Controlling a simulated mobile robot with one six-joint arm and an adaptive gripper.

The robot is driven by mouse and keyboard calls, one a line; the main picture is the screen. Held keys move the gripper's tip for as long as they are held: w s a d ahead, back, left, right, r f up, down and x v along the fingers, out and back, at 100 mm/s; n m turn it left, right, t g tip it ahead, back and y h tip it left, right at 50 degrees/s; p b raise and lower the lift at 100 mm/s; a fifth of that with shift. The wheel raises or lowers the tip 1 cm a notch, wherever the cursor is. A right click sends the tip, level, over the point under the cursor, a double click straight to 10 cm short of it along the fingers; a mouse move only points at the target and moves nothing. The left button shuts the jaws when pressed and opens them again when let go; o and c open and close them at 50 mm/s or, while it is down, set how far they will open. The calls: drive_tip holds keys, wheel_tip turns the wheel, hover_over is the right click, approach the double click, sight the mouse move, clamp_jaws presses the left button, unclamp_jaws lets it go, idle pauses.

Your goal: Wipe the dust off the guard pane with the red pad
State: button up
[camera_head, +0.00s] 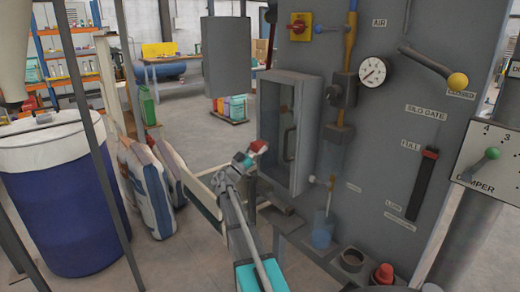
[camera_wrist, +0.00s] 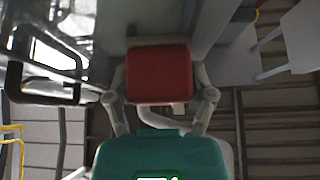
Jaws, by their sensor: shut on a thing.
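The red pad (camera_head: 259,147) is held at the end of my arm, in front of the lower left part of a grey-framed box. In the wrist view the red pad (camera_wrist: 160,73) sits squarely between both fingers of my gripper (camera_wrist: 160,92), which is shut on it. The guard pane (camera_head: 270,112) appears to be the glassy front in that frame, with a dark handle (camera_head: 289,143). In the wrist view a pale, streaked glassy surface (camera_wrist: 70,22) lies at upper left, beside a black handle (camera_wrist: 40,86). I cannot tell whether the pad touches the pane.
A grey panel carries a gauge (camera_head: 373,71), a yellow-knobbed lever (camera_head: 440,72) and a clear tube over a blue cup (camera_head: 322,231). A grey box (camera_head: 227,57) hangs left of the pane. A blue drum (camera_head: 65,200) and filled sacks (camera_head: 150,190) stand left.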

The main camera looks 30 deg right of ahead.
drive_tip(key=shift+w+a, duration=0.15)
drive_tip(key=shift+w, duration=0.15)
drive_tip(key=shift+a, duration=0.7)
drive_tip(key=shift+c, duration=0.4)
drive_tip(key=shift+s+a, duration=0.15)
drive_tip(key=shift+a, duration=0.4)
drive_tip(key=shift+s+a, duration=0.2)
drive_tip(key=shift+a, duration=1.45)
drive_tip(key=shift+a, duration=0.1)
drive_tip(key=shift+s+a, duration=0.15)
drive_tip(key=shift+a, duration=1.25)
drive_tip(key=shift+d+f, duration=0.1)
